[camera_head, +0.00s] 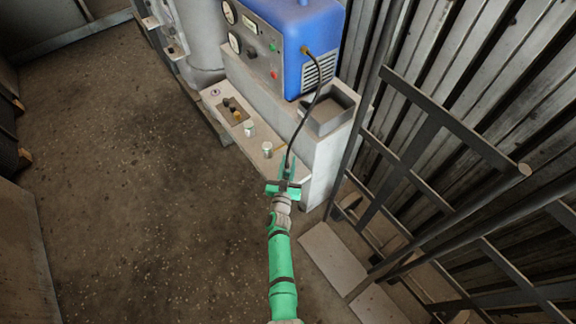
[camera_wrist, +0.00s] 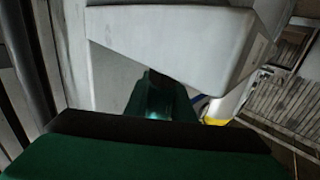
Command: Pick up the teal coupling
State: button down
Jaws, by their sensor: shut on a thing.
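My gripper (camera_head: 288,170) is at the front right end of the pale ledge, below the blue machine. It is shut on the teal coupling (camera_wrist: 154,115), which shows as a small teal patch between the dark green fingers in the wrist view. Most of the coupling is hidden by the fingers. A black hose (camera_head: 311,105) runs from a brass fitting on the blue machine (camera_head: 304,45) down to my gripper. In the camera_head view the coupling is too small to tell apart from my green gripper.
The ledge (camera_head: 218,98) carries a shallow tray (camera_head: 232,111) and two small metal cylinders (camera_head: 249,128) (camera_head: 267,149). A grey open box (camera_head: 329,114) stands above it. Metal railings (camera_head: 450,115) crowd the right. The floor (camera_head: 130,180) at left is clear.

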jog(key=shift+r, duration=0.4)
notch_tip(320, 180, up, 2)
jog(key=shift+r, duration=0.1)
jog(key=s+d+r, duration=0.1)
jog(key=s+r, duration=0.8)
jog(key=s, duration=0.5)
jog(key=shift+r, duration=0.3)
jog(key=shift+d+f, duration=0.1)
